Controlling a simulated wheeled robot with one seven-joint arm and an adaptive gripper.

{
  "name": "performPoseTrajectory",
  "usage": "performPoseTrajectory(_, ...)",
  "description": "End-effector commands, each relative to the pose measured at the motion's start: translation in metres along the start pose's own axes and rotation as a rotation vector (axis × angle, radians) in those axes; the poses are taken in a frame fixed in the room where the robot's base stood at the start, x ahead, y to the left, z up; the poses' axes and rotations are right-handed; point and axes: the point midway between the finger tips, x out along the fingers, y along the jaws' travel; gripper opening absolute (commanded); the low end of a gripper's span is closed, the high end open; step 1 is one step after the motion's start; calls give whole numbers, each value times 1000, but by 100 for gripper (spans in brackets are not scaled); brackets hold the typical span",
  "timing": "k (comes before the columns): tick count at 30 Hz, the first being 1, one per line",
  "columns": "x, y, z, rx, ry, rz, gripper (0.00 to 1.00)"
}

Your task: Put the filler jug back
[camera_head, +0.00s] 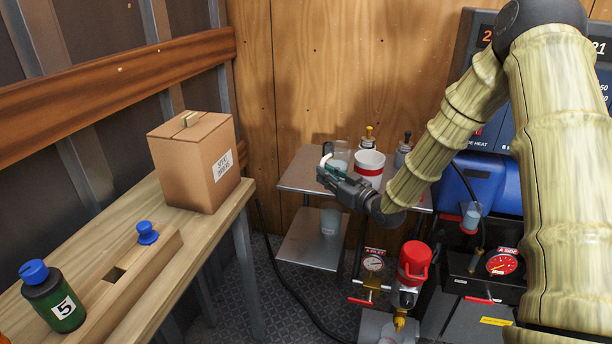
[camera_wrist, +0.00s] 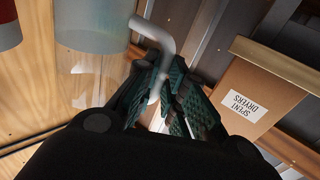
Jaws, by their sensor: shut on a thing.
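The filler jug (camera_head: 342,150) is a translucent, pale vessel at the metal shelf's upper level, by the wood wall. In the wrist view the jug (camera_wrist: 92,28) is bluish and clear, with a pale bent handle (camera_wrist: 157,36). My gripper (camera_head: 326,171) is shut on this handle, and the fingers (camera_wrist: 165,95) hide its lower end. The jug looks upright. My gripper partly hides its base in the head view, so I cannot tell whether it touches the shelf (camera_head: 297,178).
A white pot with a red band (camera_head: 369,170) stands close right of the jug, with small capped bottles behind. A clear vessel (camera_head: 330,221) sits on the lower shelf. A carton (camera_head: 190,165) and a green bottle (camera_head: 55,302) stand on the left bench. Gauges and red valves are below right.

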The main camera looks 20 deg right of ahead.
Motion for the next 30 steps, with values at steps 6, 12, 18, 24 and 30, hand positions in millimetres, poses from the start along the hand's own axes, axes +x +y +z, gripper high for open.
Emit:
performPoseTrajectory(6,43,-1,3,-2,1,-1,0)
performPoseTrajectory(12,76,-1,6,-1,1,0,0)
performPoseTrajectory(18,88,-1,8,-1,2,1,0)
performPoseTrajectory(24,98,-1,12,1,-1,1,0)
performPoseTrajectory(30,97,-2,34,1,-1,1,0)
